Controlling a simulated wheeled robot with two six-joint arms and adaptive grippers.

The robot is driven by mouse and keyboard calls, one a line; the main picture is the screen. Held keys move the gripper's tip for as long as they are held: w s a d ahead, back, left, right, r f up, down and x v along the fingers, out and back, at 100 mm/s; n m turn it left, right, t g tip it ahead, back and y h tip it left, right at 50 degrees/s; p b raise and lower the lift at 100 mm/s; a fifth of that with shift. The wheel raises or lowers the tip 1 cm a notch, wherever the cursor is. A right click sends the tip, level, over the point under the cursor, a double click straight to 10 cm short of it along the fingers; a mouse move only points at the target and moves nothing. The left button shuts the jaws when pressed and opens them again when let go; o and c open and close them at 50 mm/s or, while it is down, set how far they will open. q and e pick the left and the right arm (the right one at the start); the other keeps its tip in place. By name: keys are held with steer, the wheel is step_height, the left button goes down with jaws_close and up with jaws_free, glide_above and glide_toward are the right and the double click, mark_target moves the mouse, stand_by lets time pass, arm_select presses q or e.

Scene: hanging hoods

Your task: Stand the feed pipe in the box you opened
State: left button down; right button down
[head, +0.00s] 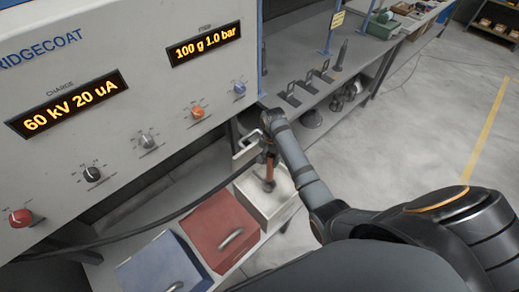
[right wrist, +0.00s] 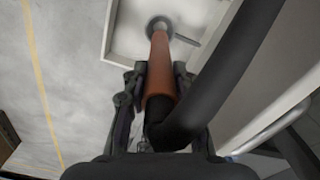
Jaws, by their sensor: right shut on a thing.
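The feed pipe (head: 269,171) has an orange-brown sleeve and a dark hose at its upper end. My right gripper (head: 268,147) is shut on it and holds it roughly upright over the pale box (head: 284,214), whose top is open. In the right wrist view the fingers (right wrist: 157,86) close on both sides of the pipe (right wrist: 160,62). Its lower end reaches inside the rim of the box (right wrist: 112,42), at a dark round spot. I cannot tell whether it touches the floor. The left gripper is not in view.
A red-lidded box (head: 215,220) and a blue-lidded box (head: 155,270) sit closed in the same row, each with a handle. The grey control cabinet (head: 150,85) overhangs from the left. A dark hose (head: 130,235) runs beneath it. A bench (head: 310,95) stands behind.

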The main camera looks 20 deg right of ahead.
steer(key=shift+w, duration=0.3)
steer(key=shift+s+f, duration=0.4)
steer(key=shift+f, duration=0.05)
steer(key=shift+s+d+f, duration=0.1)
steer(key=shift+f, duration=0.85)
steer(key=shift+w+f, duration=0.2)
steer(key=shift+w, duration=0.05)
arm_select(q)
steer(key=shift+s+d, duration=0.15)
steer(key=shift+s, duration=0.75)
arm_select(e)
steer(key=shift+s, duration=0.1)
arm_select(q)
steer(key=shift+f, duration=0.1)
arm_select(e)
steer(key=shift+f, duration=0.1)
